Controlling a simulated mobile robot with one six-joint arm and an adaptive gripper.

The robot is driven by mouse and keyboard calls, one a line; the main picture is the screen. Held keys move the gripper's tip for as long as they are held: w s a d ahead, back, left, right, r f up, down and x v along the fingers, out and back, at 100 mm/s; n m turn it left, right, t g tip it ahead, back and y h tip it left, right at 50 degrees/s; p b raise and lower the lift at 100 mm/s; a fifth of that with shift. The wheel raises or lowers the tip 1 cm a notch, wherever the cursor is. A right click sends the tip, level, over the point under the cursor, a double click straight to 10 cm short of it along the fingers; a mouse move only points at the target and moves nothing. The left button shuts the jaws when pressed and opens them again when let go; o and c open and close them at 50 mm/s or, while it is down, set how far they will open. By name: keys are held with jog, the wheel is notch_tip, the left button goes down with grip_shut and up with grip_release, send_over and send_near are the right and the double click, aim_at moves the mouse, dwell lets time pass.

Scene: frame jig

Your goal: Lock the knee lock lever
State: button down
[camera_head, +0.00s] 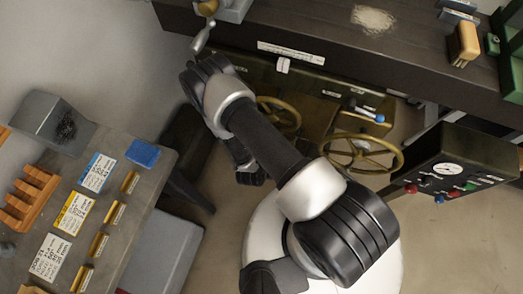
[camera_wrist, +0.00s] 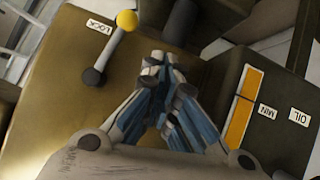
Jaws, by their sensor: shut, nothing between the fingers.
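The knee lock lever shows in the wrist view as a short grey lever (camera_wrist: 109,54) with a yellow ball knob (camera_wrist: 127,20), on a brown panel. Its pivot is at the lower left and the knob end points up and slightly right. A white LOCK label (camera_wrist: 99,26) sits just left of the knob; the lever does not lie over it. My gripper (camera_wrist: 158,58) is shut and empty, right of the lever and apart from it in the picture. I cannot make out the lever or the fingertips in the head view.
In the wrist view, a block with an orange oil gauge (camera_wrist: 243,105) and MIN and OIL labels stands to the right. In the head view, handwheels (camera_head: 362,152), a control box (camera_head: 458,160) and the dark bench (camera_head: 330,30) surround my arm. A side table (camera_head: 125,225) stands left.

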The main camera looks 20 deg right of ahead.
jog(key=s+a+r+p, duration=0.2)
jog(key=s+a+r, duration=0.2)
jog(key=a, duration=0.4)
jog(key=w+d+f+n+h+b, duration=0.2)
jog(key=d+f+n+h+b, duration=0.1)
jog(key=d+n+h, duration=0.1)
jog(key=w+d+f+n+g+h+b, duration=0.1)
jog(key=d+f+n+h+b, duration=0.1)
jog(key=d, duration=0.4)
jog(key=shift+w+d+f+n+g+h+b, duration=0.15)
jog(key=shift+w+f+n+g+h+b, duration=0.3)
jog(key=shift+n+h, duration=0.65)
jog(key=shift+s+f, duration=0.1)
